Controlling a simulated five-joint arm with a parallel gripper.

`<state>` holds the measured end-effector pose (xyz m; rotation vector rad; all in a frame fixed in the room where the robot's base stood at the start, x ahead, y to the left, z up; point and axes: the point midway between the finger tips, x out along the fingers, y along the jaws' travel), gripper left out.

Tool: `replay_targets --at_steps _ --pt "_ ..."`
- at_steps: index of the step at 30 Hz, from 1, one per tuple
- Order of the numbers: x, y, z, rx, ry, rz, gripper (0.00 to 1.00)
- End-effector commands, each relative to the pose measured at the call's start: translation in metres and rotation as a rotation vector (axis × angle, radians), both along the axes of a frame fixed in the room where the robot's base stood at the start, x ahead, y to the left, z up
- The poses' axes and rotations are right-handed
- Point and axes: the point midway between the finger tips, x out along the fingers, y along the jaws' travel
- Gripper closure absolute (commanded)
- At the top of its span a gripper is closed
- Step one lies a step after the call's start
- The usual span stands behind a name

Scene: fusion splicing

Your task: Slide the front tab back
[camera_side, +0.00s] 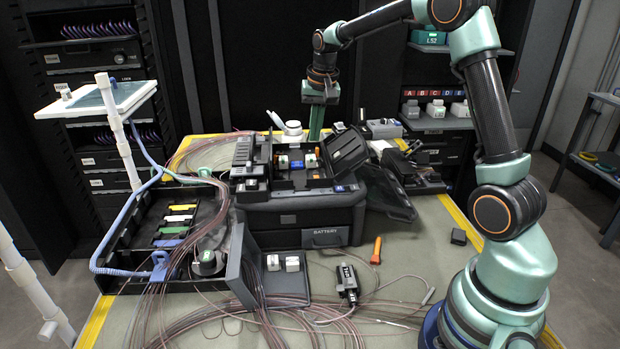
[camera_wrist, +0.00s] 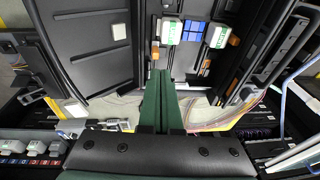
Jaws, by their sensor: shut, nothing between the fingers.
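The black splicer (camera_side: 300,213) stands mid-table with its lids open. Its bay holds white-and-green blocks (camera_side: 283,161) and small orange pieces (camera_side: 311,160). In the wrist view, two such blocks (camera_wrist: 172,32) flank a blue gridded patch (camera_wrist: 194,30). Small orange tabs (camera_wrist: 155,50) sit by the blocks; another tab (camera_wrist: 206,64) is at the right. I cannot tell which piece is the front tab. My gripper (camera_side: 314,139) points down behind the bay in the side view. In the wrist view its green fingers (camera_wrist: 159,73) are together and empty, their tips near the left orange tab. Contact is unclear.
An open lid (camera_side: 349,150) rises beside the bay. A black tray (camera_side: 125,240) with coloured pieces is at left. Loose fibre coils (camera_side: 225,318), an orange tool (camera_side: 377,250) and a small black device (camera_side: 347,284) lie in front.

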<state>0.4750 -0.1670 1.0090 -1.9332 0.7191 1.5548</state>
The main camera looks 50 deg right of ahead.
Motion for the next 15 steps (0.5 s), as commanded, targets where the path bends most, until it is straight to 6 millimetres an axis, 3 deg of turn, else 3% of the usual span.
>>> replay_targets --at_steps 15 --pt "0.0003 -0.0001 -0.0086 0.0 0.0 0.0 1.0"
